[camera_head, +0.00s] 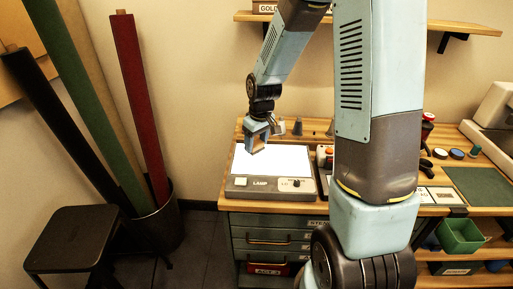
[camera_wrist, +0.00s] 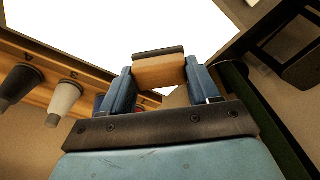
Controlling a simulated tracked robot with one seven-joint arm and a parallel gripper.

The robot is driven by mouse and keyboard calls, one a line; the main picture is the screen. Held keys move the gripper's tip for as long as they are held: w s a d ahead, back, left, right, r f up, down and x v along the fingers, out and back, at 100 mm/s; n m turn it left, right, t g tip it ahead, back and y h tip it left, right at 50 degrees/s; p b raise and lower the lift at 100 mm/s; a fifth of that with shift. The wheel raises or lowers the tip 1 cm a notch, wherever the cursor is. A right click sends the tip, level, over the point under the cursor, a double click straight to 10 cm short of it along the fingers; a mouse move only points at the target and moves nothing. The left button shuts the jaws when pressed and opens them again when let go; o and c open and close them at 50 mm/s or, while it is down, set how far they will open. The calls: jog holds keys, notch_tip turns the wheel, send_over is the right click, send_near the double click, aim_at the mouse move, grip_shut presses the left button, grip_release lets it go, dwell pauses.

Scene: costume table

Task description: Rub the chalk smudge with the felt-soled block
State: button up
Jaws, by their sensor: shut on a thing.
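My gripper (camera_head: 257,143) is over the lit white lamp panel (camera_head: 292,160) on the wooden table, at the panel's left back part. In the wrist view my gripper (camera_wrist: 160,80) is shut on a light wooden block with a dark sole, the felt-soled block (camera_wrist: 160,72). Its dark sole faces away from the wrist, toward the bright panel. The block is small and hard to make out in the head view. I cannot tell whether the sole touches the panel. No chalk smudge can be made out; the panel's glare is plain white.
Several cone-shaped spools (camera_wrist: 66,101) stand along the panel's back edge. The panel's front housing (camera_head: 270,188) carries a LAMP label and a knob. A bin of fabric rolls (camera_head: 158,225) and a black stool (camera_head: 75,240) stand left. A green tray (camera_head: 460,235) is at right.

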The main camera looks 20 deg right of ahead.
jog(key=shift+d+r, duration=0.1)
jog(key=shift+r, duration=2.1)
